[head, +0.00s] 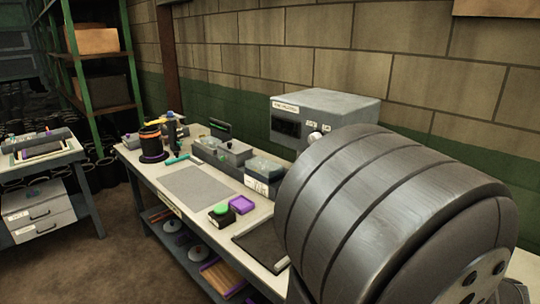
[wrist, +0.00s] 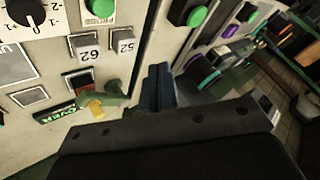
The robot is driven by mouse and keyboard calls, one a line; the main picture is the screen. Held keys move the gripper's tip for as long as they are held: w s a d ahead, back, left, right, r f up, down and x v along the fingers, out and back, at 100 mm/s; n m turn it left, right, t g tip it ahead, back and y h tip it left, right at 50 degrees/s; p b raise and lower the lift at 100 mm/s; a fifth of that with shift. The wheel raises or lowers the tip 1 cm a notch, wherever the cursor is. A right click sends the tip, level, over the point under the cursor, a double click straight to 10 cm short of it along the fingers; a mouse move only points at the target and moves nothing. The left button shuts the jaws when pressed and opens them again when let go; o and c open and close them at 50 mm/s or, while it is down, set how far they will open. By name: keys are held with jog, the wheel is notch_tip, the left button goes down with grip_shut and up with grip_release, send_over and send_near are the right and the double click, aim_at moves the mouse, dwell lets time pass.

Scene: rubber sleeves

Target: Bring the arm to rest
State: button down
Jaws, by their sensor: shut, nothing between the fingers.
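My gripper (wrist: 159,76) shows in the wrist view as two dark blue-grey fingers close together, shut with nothing between them. It stands in front of a pale panel (wrist: 128,45) with a black dial, a green button and small grey tags marked 62 and 52. I cannot tell whether the fingers touch the panel. In the head view a large grey rounded link of my arm fills the right foreground and hides part of the bench; my gripper does not show there.
The long workbench (head: 143,169) carries a grey mat (head: 198,187), a dark cup with an orange band (head: 150,138), a purple block (head: 241,204) and a grey box (head: 325,110) against the wall. A side table (head: 85,153) stands at left. Open floor lies between them.

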notch_tip(320, 180, up, 20)
jog(key=n+g+h, duration=0.3)
jog(key=n+g, duration=0.4)
jog(key=n, duration=0.5)
jog(key=shift+w+f+g+h, duration=0.15)
jog(key=shift+w+g+h, duration=0.15)
jog(key=shift+g, duration=0.1)
jog(key=shift+a, duration=0.1)
notch_tip(320, 180, down, 9)
notch_tip(320, 180, up, 7)
dwell(1.0)
